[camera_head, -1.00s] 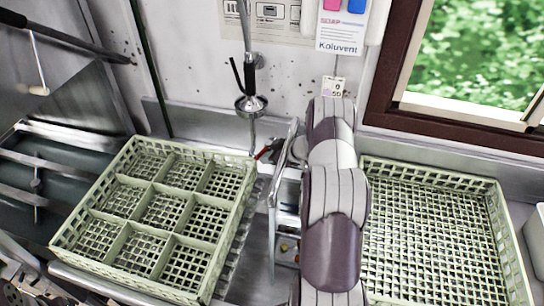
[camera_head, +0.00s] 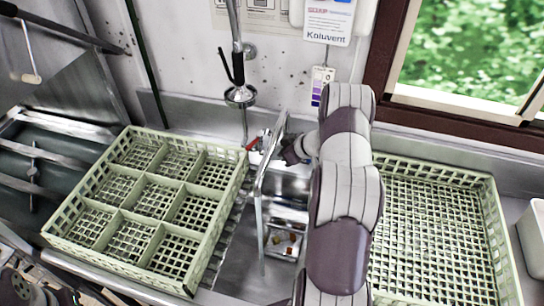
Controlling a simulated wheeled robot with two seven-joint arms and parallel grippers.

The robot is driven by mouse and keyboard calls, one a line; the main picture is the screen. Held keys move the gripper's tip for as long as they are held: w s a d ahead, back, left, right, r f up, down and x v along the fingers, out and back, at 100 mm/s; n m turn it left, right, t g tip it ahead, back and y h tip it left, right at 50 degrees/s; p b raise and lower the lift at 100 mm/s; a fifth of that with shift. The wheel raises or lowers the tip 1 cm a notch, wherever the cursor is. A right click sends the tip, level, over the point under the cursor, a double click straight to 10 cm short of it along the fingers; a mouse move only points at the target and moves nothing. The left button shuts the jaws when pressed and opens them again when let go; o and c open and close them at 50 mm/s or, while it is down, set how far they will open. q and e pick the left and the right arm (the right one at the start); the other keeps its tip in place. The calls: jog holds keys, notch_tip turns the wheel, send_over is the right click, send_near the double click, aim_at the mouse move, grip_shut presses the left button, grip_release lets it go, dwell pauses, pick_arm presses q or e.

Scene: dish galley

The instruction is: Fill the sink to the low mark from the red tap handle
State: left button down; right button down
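The red tap handle (camera_head: 254,143) shows at the back of the sink, left of the tap's base. The tall metal tap spout (camera_head: 263,190) stands over the sink (camera_head: 242,262), whose basin is partly hidden by my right arm. A small strainer tray with brown bits (camera_head: 284,243) lies in the basin. My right gripper (camera_head: 291,152) is dark and sits just right of the tap, apart from the red handle; its fingers are too small and hidden to judge. At the lower left edge, part of my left arm shows, but its fingertips cannot be made out. No low mark can be made out.
A divided green rack (camera_head: 122,240) stands left of the sink and an undivided green rack (camera_head: 496,232) stands right. A spray head (camera_head: 240,96) hangs above the back ledge. A white container (camera_head: 535,235) is at the right edge.

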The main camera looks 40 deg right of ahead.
jog(key=b+v, duration=0.1)
jog(key=v, duration=0.5)
jog(key=s+f+m+t+b, duration=0.2)
jog(key=s+f+m, duration=0.1)
jog(key=f+m, duration=0.35)
jog(key=w+a+m+t+p, duration=0.1)
jog(key=w+a+m+p, duration=0.1)
jog(key=w+m, duration=0.4)
jog(key=w+a+m+t+p, duration=0.1)
jog(key=w+m+p, duration=0.1)
jog(key=w+m, duration=0.5)
jog(key=shift+w+a+p, duration=0.3)
jog(key=shift+w+a, duration=0.05)
jog(key=shift+a, duration=0.05)
